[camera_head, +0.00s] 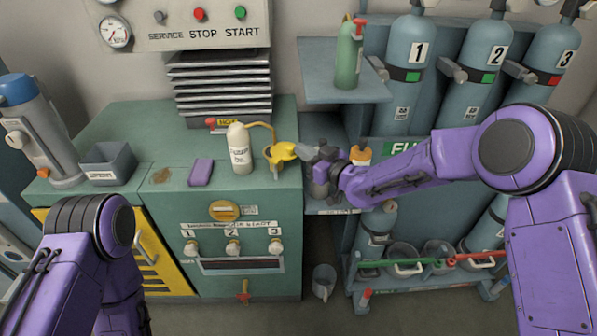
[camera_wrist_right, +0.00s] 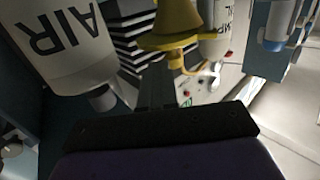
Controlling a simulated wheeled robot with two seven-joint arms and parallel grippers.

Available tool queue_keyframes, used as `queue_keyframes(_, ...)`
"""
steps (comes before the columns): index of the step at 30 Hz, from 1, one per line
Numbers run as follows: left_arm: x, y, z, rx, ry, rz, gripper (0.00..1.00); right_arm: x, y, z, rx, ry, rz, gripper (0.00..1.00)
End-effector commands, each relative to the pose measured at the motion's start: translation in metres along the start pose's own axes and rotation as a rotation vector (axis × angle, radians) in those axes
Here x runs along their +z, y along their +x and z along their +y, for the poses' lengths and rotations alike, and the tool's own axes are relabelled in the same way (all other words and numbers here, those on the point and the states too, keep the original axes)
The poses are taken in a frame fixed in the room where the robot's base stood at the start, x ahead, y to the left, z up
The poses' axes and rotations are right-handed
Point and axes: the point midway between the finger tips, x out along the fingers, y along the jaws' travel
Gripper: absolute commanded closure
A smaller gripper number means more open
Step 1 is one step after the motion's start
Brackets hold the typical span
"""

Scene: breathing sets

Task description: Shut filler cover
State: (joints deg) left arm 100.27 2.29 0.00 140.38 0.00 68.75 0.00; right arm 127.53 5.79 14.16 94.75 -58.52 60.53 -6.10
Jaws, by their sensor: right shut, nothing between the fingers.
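The yellow part that I take for the filler cover (camera_head: 281,153) sits at the right edge of the green bench top. A thin yellow curved pipe stands by it. In the right wrist view a yellow bell-shaped piece (camera_wrist_right: 176,28) shows beyond the fingers. I cannot tell surely whether the cover is raised or down. My right gripper (camera_head: 302,152) is shut and empty, just right of the yellow part; contact is unclear. Its dark fingers also show in the right wrist view (camera_wrist_right: 158,92). My left arm is at the lower left; its gripper is out of frame.
A white bottle (camera_head: 240,148), a purple block (camera_head: 201,172) and a grey bin (camera_head: 110,163) stand on the green bench (camera_head: 150,130). A green bottle (camera_head: 348,58) is on a shelf above. Numbered cylinders (camera_head: 411,50) stand at the right.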

Motion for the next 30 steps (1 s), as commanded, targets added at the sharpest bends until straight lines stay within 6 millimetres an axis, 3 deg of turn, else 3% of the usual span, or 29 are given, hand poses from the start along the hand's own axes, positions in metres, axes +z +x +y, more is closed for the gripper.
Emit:
queue_keyframes(12, 0.002, 0.006, 0.001, 0.000, 0.000, 0.000, 1.00, 0.000, 0.012, 0.011, 0.005, -0.001, 0.000, 1.00)
queue_keyframes(30, 0.003, 0.006, 0.001, 0.000, 0.000, 0.000, 1.00, -0.001, 0.015, 0.013, 0.005, 0.000, 0.000, 1.00)
